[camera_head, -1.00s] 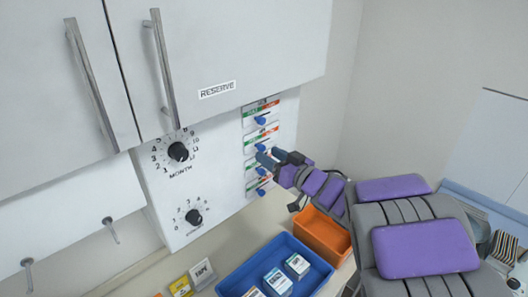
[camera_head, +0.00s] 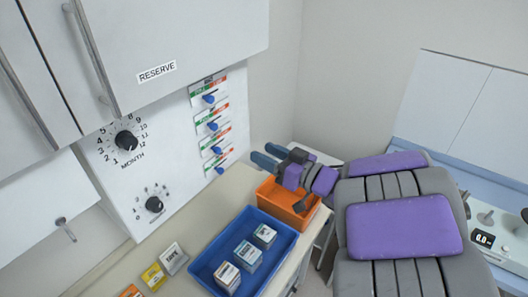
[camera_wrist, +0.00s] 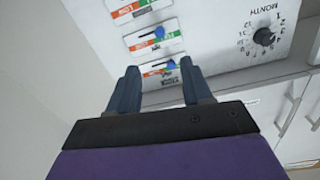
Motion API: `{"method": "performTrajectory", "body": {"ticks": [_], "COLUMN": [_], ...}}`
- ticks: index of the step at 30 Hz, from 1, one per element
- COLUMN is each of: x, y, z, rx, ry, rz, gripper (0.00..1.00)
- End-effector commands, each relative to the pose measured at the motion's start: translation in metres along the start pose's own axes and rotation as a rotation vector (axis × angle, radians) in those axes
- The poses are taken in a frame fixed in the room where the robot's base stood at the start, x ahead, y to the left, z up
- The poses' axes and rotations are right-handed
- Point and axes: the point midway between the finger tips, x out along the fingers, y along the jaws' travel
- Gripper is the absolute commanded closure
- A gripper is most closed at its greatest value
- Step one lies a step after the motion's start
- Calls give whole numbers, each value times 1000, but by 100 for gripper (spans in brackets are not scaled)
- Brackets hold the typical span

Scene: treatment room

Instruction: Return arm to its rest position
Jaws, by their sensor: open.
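My gripper (camera_head: 268,155) is open and empty, at the end of my purple and grey arm. In the head view it is above and behind the orange bin, to the right of the wall panel and apart from it. In the wrist view its two blue-grey fingers (camera_wrist: 158,88) are spread, with nothing between them but the panel behind. The panel (camera_head: 178,160) carries a column of blue sliders (camera_head: 212,126) on coloured labels.
A blue tray (camera_head: 204,272) with several small boxes and an orange bin (camera_head: 275,208) stand on the counter (camera_head: 185,220). White cabinets (camera_head: 200,45) marked RESERVE hang above. A month dial (camera_head: 126,140) is on the panel.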

Motion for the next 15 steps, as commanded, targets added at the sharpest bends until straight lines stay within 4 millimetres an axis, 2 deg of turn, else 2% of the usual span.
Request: {"method": "performTrajectory", "body": {"ticks": [10, 13, 15], "x": [0, -2, -7], "y": [1, 11, 27], "z": [0, 0, 0], "rx": [-4, -31, -64], "ry": [-1, -15, -38], "rz": [7, 57, 134], "gripper": [51, 51, 51]}}
